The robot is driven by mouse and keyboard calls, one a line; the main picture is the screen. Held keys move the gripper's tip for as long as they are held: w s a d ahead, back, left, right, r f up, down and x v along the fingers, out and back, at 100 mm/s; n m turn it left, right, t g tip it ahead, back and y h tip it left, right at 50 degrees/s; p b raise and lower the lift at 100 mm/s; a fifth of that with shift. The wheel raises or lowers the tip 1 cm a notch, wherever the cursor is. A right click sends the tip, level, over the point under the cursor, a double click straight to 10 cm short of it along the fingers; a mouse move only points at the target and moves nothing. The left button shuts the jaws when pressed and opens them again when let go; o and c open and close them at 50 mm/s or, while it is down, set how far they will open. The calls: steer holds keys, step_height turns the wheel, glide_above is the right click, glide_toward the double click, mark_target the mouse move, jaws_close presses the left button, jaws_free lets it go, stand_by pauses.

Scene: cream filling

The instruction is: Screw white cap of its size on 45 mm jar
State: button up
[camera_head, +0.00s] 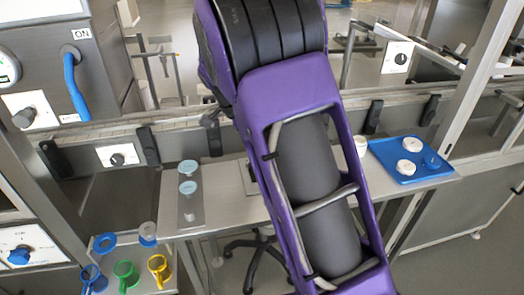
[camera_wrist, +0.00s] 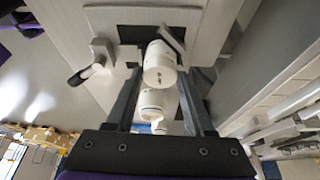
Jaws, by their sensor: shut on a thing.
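In the wrist view, my gripper (camera_wrist: 158,88) has its two dark fingers on either side of white round pieces. The nearer white piece (camera_wrist: 152,106), with a thin blue ring, lies between the fingers, which are shut on it. Just beyond it, a white cylinder (camera_wrist: 160,62) is close to the fingertips. I cannot tell which is cap and which is jar, or whether they touch. In the head view my purple arm hides the gripper and the table's middle. White caps (camera_head: 409,167) lie on a blue tray (camera_head: 432,176) at the right.
In the wrist view, a black-handled lever (camera_wrist: 82,74) stands left of the fingers on a light grey fixture (camera_wrist: 100,20).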

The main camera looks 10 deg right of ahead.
steer(key=o, duration=1.2)
steer(key=n+t+b, duration=0.1)
steer(key=n+b, duration=0.1)
steer(key=n, duration=0.1)
steer(key=shift+s+f, duration=0.1)
steer(key=shift+s, duration=0.05)
steer(key=shift+n+t, duration=0.5)
steer(key=shift+n, duration=0.4)
steer(key=shift+s+n+y, duration=0.1)
steer(key=shift+n+y, duration=0.2)
steer(key=shift+n, duration=0.2)
steer(key=n, duration=0.1)
steer(key=n+t, duration=0.1)
steer(key=n, duration=0.1)
steer(key=shift+s+d, duration=0.15)
steer(key=shift+d, duration=0.05)
steer(key=shift+n+t+y, duration=0.6)
steer(key=shift+n, duration=0.8)
